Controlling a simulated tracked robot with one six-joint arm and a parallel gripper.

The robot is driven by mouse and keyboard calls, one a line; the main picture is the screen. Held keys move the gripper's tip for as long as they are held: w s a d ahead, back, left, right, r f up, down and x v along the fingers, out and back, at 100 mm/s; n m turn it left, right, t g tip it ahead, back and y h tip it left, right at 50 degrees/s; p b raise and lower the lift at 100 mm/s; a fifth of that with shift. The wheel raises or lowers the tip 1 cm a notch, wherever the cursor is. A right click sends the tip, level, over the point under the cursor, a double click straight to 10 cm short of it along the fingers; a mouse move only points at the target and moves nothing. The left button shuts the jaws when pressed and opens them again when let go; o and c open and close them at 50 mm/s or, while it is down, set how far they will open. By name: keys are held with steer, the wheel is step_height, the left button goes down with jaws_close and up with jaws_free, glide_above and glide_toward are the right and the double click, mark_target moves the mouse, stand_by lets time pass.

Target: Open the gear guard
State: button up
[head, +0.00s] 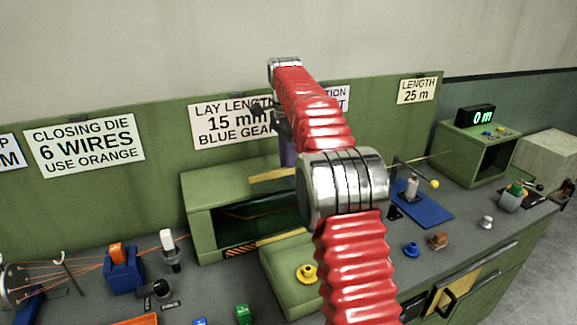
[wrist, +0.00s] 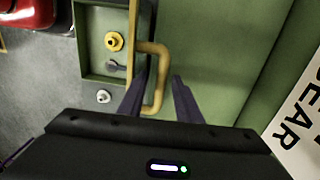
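The gear guard's housing is a green box (head: 200,197) at the back of the bench. I cannot tell how far the guard is open. In the wrist view, a bent yellow handle (wrist: 163,68) comes off the yellow bar. My gripper (wrist: 158,85) is open, with a purple finger on each side of the handle and gaps visible. The handle does not look clamped. In the head view my arm hides most of the gripper and part of the housing.
A green tray (head: 275,297) with a yellow gear (head: 307,273) sits in front of the housing. A blue block (head: 124,272) with wires stands at the left. A blue plate (head: 425,204) and a green counter box (head: 450,148) are at the right. The signed wall is close behind.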

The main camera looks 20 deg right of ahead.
steer(key=shift+r, duration=0.2)
steer(key=shift+w+r, duration=0.2)
steer(key=shift+r, duration=1.4)
steer(key=shift+w+r, duration=0.15)
steer(key=shift+r, duration=1.65)
steer(key=shift+r, duration=0.1)
